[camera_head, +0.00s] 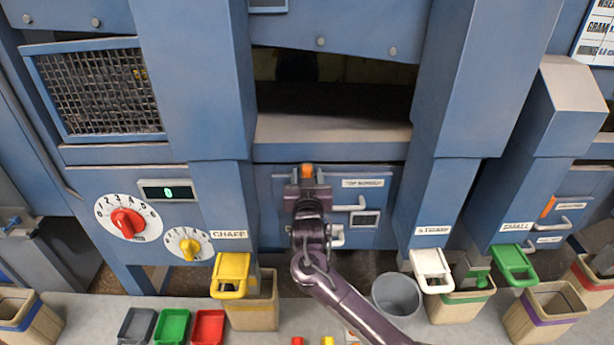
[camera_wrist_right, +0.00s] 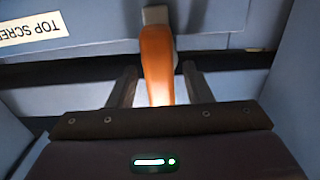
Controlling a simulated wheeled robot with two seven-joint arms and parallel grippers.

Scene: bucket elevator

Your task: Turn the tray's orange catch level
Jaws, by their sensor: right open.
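The orange catch (camera_head: 307,170) is on the front of the blue tray labelled TOP SCREEN (camera_head: 381,203), near its top edge. In the right wrist view the catch (camera_wrist_right: 157,62) stands lengthwise between my two dark fingers, with a grey mount at its far end. My right gripper (camera_head: 307,181) is open around the catch, one finger on each side. Small gaps seem to show beside it; contact is not clear. In the head view the gripper hides most of the catch. My left gripper is not in view.
The tray has a white handle (camera_head: 349,206). A second orange catch (camera_head: 548,207) is on a drawer at right. Below are yellow (camera_head: 230,274), white (camera_head: 431,270) and green (camera_head: 514,265) chute gates, a grey bucket (camera_head: 397,295) and several bins. Blue columns flank the tray.

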